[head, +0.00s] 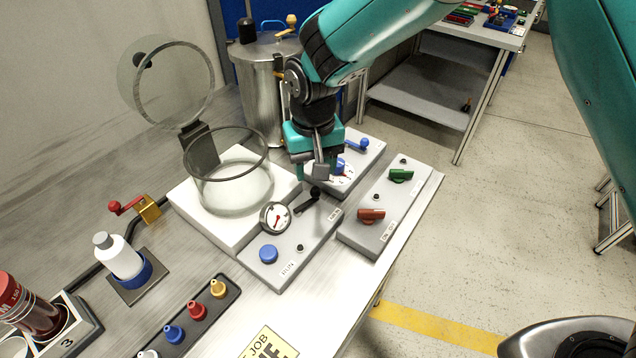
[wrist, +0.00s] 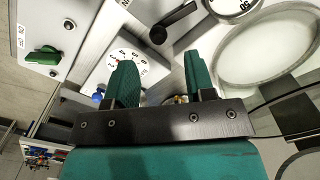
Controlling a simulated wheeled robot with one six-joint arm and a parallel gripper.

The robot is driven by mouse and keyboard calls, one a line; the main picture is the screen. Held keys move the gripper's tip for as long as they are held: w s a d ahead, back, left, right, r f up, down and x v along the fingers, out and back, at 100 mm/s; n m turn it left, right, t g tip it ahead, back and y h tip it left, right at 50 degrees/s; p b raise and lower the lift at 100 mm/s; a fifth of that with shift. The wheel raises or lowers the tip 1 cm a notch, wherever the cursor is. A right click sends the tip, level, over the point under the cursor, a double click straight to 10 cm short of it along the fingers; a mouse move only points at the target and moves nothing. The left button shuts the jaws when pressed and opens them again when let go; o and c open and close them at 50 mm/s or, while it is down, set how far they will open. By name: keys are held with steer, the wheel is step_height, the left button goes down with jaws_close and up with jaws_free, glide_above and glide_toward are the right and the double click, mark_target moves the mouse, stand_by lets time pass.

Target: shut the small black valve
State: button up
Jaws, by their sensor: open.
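The small black valve (head: 308,200) is a black lever handle on the light grey panel with the gauge, near that panel's far end. It lies slanted across the panel top. In the wrist view the black lever (wrist: 174,22) shows at the top, ahead of the fingers, with a round black end. My gripper (head: 322,172) hangs just above and beyond the lever in the head view, pointing down. Its two green fingers (wrist: 162,78) are apart in the wrist view, with nothing between them. The lever is clear of the fingers.
A gauge (head: 275,217) and blue button (head: 268,254) share the panel. A glass cylinder (head: 228,170) stands left. A blue-handled dial panel (head: 362,150) is behind my gripper. A right-hand panel holds red (head: 371,215) and green (head: 401,175) handles.

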mark_target(315, 189)
step_height(315, 189, down, 6)
steer(key=shift+d+f+p, duration=0.1)
steer(key=shift+f+p, duration=0.1)
steer(key=shift+p, duration=0.15)
steer(key=shift+c, duration=0.5)
steer(key=c, duration=0.8)
steer(key=n, duration=0.1)
steer(key=w+a+n, duration=0.1)
steer(key=shift+n+b, duration=0.3)
steer(key=shift+n, duration=0.1)
steer(key=shift+r, duration=0.1)
steer(key=o, duration=0.9)
